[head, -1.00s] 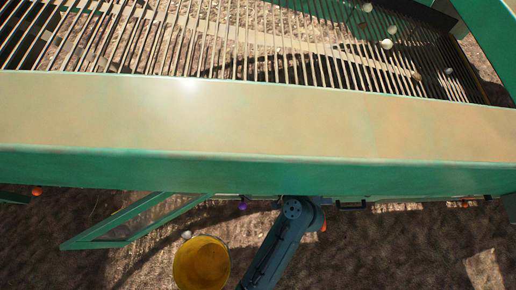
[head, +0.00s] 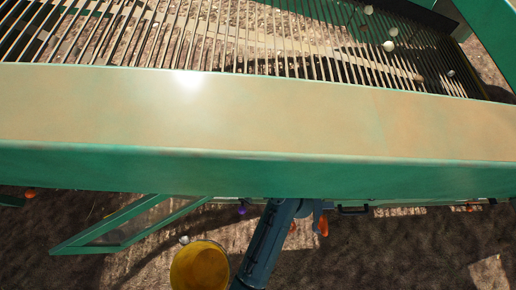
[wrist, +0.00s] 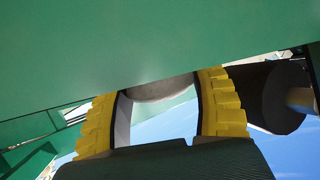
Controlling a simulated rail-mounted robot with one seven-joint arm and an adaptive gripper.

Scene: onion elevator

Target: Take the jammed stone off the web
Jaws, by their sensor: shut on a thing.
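My gripper (wrist: 162,104) shows in the wrist view with its two yellow ribbed fingers apart around a grey rounded stone (wrist: 160,90). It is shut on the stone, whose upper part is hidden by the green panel. Whether the stone still touches the web cannot be told. The web (head: 230,40), a bed of parallel metal bars, runs across the top of the head view. My gripper is hidden in the head view, where only part of my arm shows below the machine's side beam.
The wide green side beam (head: 250,115) crosses the head view. A dark roller (wrist: 283,97) is close right of my gripper. Several small pale round things, one here (head: 388,46), lie at the web's right. A yellow bucket (head: 200,268) stands on the ground below.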

